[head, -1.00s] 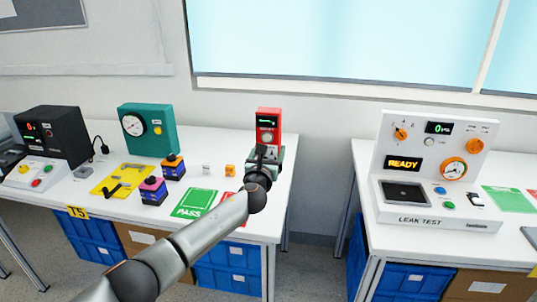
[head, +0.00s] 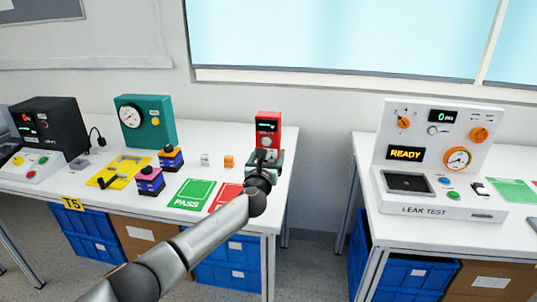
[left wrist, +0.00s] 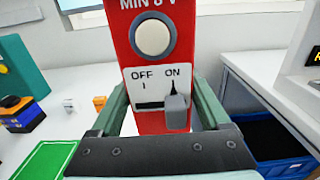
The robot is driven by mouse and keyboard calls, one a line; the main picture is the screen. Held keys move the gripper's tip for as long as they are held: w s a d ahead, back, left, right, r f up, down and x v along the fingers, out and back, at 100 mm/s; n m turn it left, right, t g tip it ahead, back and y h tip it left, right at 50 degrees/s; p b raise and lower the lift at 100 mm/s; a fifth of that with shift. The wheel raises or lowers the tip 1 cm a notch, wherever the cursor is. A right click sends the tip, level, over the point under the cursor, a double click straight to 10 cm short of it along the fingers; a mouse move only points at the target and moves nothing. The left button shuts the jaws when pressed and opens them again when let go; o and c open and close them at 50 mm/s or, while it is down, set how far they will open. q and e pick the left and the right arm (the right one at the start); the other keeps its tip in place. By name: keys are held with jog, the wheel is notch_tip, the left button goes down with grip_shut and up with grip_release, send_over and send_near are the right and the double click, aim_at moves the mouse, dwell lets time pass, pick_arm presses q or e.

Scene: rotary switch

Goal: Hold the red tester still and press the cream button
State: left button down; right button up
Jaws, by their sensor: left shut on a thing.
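The red tester (head: 269,119) stands upright near the right end of the left table. Its round cream button (left wrist: 152,38) faces me in the left wrist view, under the "MIN 0 V" lettering, with nothing touching it. Below the button is a white OFF/ON plate (left wrist: 145,88) with a grey switch knob (left wrist: 177,112) under ON, its pointer toward ON. My left gripper (head: 264,158) is shut on the red tester's lower part, one green finger along each side. The lower end of the tester is hidden behind the gripper. My right gripper is in neither view.
The green PASS mat (head: 192,194) and a red mat (head: 224,196) lie in front of the tester. A small orange block (head: 229,161) and a white block (head: 205,159) lie to its left. The leak test unit (head: 437,150) stands on the separate right table, across a gap.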

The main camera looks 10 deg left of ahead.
pick_arm(q)
jog(key=shift+f+b, duration=0.85)
jog(key=shift+f, duration=0.3)
jog(key=shift+f+b, duration=0.85)
jog(key=shift+f, duration=0.1)
jog(key=shift+f+b, duration=0.9)
jog(key=shift+f, duration=0.1)
jog(key=shift+f+b, duration=0.35)
jog(key=shift+f, duration=0.15)
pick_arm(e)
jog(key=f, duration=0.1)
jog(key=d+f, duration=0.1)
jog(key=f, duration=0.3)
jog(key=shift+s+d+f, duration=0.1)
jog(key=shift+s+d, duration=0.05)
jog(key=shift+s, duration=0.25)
pick_arm(q)
jog(key=shift+f+b, duration=0.3)
jog(key=shift+f, duration=0.1)
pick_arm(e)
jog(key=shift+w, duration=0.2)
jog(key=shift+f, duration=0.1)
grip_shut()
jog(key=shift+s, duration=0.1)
